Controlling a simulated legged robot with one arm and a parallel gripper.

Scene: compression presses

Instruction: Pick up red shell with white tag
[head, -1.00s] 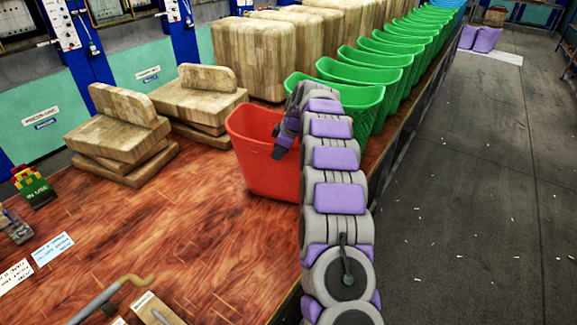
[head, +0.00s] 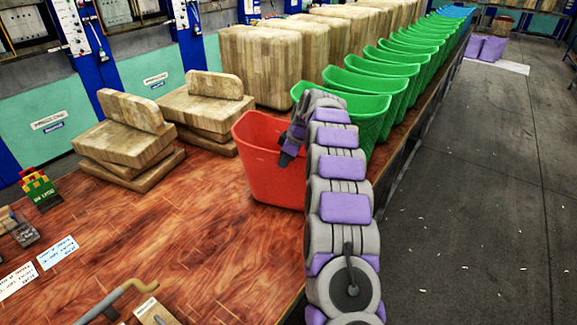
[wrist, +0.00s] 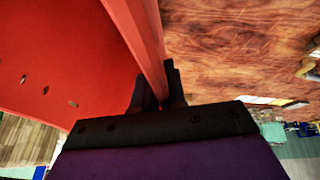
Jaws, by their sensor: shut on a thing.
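The red shell (head: 268,170) is an open red bin near the right edge of the wooden table, at the front end of a row of green shells. It stands about upright. I cannot tell whether its base touches the table. My gripper (head: 287,152) is at its rim. In the wrist view, my gripper's dark fingers (wrist: 158,88) are shut on the thin rim of the red shell (wrist: 70,45), with one finger on each side. No white tag shows in either view. My arm hides the shell's right side.
Green shells (head: 365,85) stand in a row behind. Stacked wooden blocks (head: 130,150) lie to the left, with larger blocks (head: 260,65) behind. A bent metal handle (head: 115,300) is at the front. The table (head: 190,245) has bare room in front of the shell.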

